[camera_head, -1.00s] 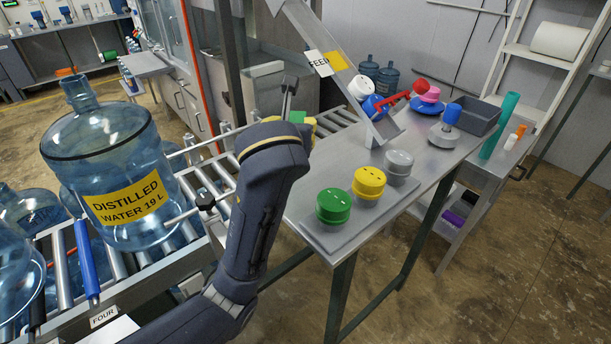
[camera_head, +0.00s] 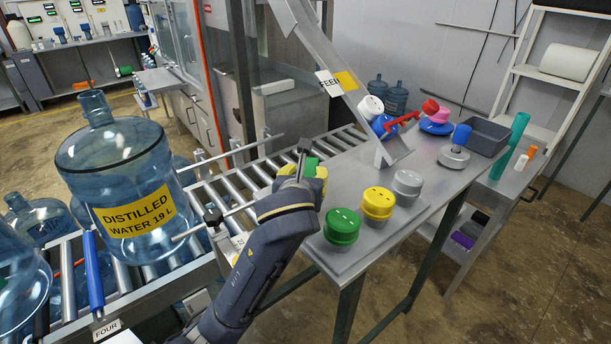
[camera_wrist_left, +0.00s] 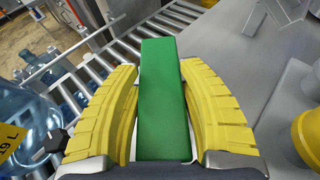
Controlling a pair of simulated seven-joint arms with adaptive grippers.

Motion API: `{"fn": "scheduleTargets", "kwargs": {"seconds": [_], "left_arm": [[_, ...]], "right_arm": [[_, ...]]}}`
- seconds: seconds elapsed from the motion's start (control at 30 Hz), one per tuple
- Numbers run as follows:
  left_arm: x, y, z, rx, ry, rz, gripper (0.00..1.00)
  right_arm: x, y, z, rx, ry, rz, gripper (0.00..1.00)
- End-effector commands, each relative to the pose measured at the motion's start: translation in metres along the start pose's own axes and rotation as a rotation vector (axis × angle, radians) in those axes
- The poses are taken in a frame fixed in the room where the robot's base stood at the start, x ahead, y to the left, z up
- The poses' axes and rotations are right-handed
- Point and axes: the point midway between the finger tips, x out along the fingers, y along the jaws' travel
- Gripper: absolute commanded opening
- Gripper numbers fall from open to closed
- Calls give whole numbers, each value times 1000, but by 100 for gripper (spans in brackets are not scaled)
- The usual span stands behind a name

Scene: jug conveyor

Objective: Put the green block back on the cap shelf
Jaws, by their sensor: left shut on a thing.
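The green block (camera_wrist_left: 163,100) is a long plain bar between the yellow finger pads of my left gripper (camera_wrist_left: 165,105) in the left wrist view. In the head view only a small part of the block (camera_head: 311,166) shows at my left gripper (camera_head: 308,174). The gripper is shut on it, held by the near left edge of the steel shelf (camera_head: 350,160), beside the roller conveyor. On the shelf's near end stand green caps (camera_head: 341,226), yellow caps (camera_head: 378,203) and grey caps (camera_head: 407,187), to the gripper's right. My right gripper is not in view.
A large blue water jug (camera_head: 125,180) stands on the conveyor (camera_head: 215,180) at left. A sloping feed chute (camera_head: 345,95) comes down onto the shelf, with white and blue caps at its lower end. A grey bin (camera_head: 483,138) and a blue-handled tool (camera_head: 458,145) stand farther back.

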Motion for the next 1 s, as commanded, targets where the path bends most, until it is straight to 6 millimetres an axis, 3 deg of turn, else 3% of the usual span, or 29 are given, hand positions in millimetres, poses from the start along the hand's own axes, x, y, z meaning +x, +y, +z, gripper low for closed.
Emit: {"fn": "scheduleTargets", "kwargs": {"seconds": [0.3,0.33,0.5,0.8,1.0], "left_arm": [[1,0,-2,0,-1,0,0],[1,0,-2,0,0,0,46],[1,0,-2,0,0,0,65],[0,0,0,-1,0,-1,65],[-23,-1,0,-1,0,-3,65]], "right_arm": [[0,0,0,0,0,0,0],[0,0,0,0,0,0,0],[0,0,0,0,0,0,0],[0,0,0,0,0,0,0],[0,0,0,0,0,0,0]]}}
